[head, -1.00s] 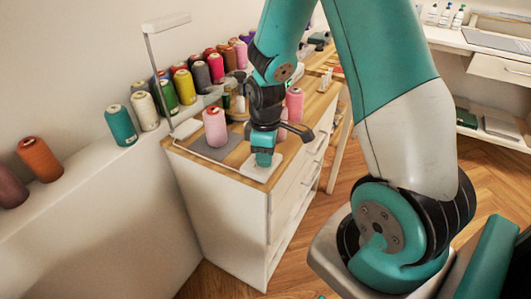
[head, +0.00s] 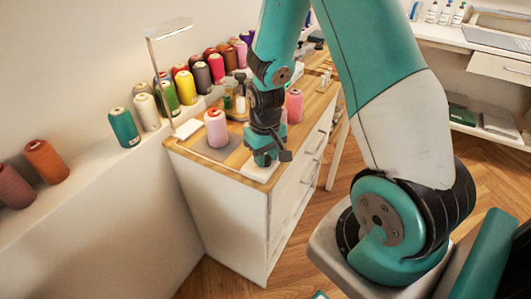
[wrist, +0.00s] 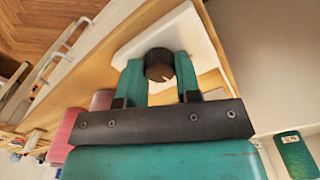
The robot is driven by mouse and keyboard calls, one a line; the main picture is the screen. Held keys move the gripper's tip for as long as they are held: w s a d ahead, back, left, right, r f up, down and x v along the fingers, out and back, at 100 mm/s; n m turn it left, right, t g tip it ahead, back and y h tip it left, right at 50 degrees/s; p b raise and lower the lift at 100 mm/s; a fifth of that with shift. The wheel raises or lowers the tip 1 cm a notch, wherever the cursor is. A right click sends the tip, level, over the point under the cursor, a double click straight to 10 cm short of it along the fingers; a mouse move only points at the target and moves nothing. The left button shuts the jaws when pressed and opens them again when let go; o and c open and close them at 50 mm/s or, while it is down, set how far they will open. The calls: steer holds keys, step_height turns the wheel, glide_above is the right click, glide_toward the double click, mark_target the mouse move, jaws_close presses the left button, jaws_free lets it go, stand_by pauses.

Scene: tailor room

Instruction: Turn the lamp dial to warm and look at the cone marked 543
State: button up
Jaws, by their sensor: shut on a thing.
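The dark round dial (wrist: 158,65) with a pale pointer mark sits on a white plate (wrist: 195,40) in the wrist view. My gripper (wrist: 158,72) has one finger on each side of the dial and is shut on it. In the head view my gripper (head: 265,158) points down at the white plate (head: 258,172) at the cabinet top's front corner and hides the dial. The lamp (head: 168,28) has a bright white head on a thin post. A pink cone (head: 216,128) stands upright on a grey mat near the lamp. No cone number is legible.
Another pink cone (head: 294,106) stands behind my gripper on the wooden cabinet top (head: 235,160). Several coloured cones, including a teal one (head: 124,127) and an orange one (head: 46,160), line the white ledge (head: 80,200). Open floor lies right of the cabinet.

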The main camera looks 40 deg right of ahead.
steer(key=shift+m, duration=0.6)
steer(key=o, duration=0.9)
steer(key=shift+r, duration=0.1)
step_height(320, 180, up, 17)
steer(key=shift+r+p, duration=0.15)
steer(key=shift+p, duration=0.6)
